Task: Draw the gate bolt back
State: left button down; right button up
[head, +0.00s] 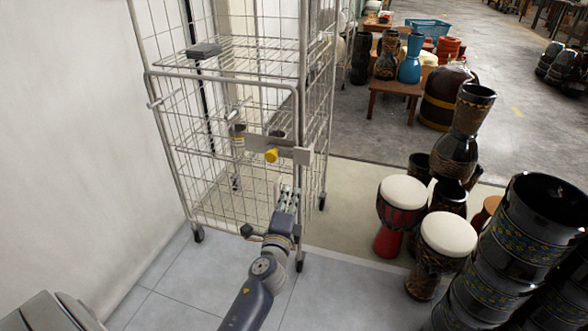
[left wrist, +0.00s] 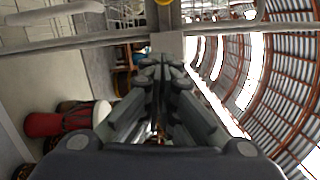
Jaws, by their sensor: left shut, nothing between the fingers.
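The gate bolt has a yellow knob (head: 272,155) and sits on a grey metal plate (head: 290,149) on the front of a wire cage trolley (head: 230,75). My left gripper (head: 289,190) is just below the plate and to the right of the knob in the head view. It is shut and empty, apart from the knob. In the left wrist view the shut fingers (left wrist: 160,72) point at a grey plate (left wrist: 167,43), and part of the yellow knob (left wrist: 163,2) shows at the top edge. My right gripper is not in view.
A white wall (head: 75,130) stands close to the trolley's left. Goblet drums, including a red one with a white head (head: 402,193) and a tall black stack (head: 510,240), stand to the right. Low tables with drums (head: 395,87) are behind. Tiled floor in front of the trolley is clear.

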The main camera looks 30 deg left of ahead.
pick_arm(q)
send_near(284, 154)
jog(key=w+d, duration=0.2)
jog(key=w+d+b, duration=0.1)
jog(key=w, duration=0.1)
jog(key=shift+w+d+f, duration=0.1)
jog(key=shift+w+d, duration=0.25)
jog(key=shift+s+a+r+p, duration=0.1)
jog(key=shift+s+a+p, duration=0.1)
jog(key=shift+a, duration=0.4)
jog(key=shift+s+a+r+p, duration=0.1)
jog(key=shift+a+p, duration=0.05)
jog(key=shift+a, duration=0.5)
jog(key=shift+s+a+r+p, duration=0.1)
jog(key=shift+s+a+p, duration=0.1)
jog(key=shift+a, duration=0.4)
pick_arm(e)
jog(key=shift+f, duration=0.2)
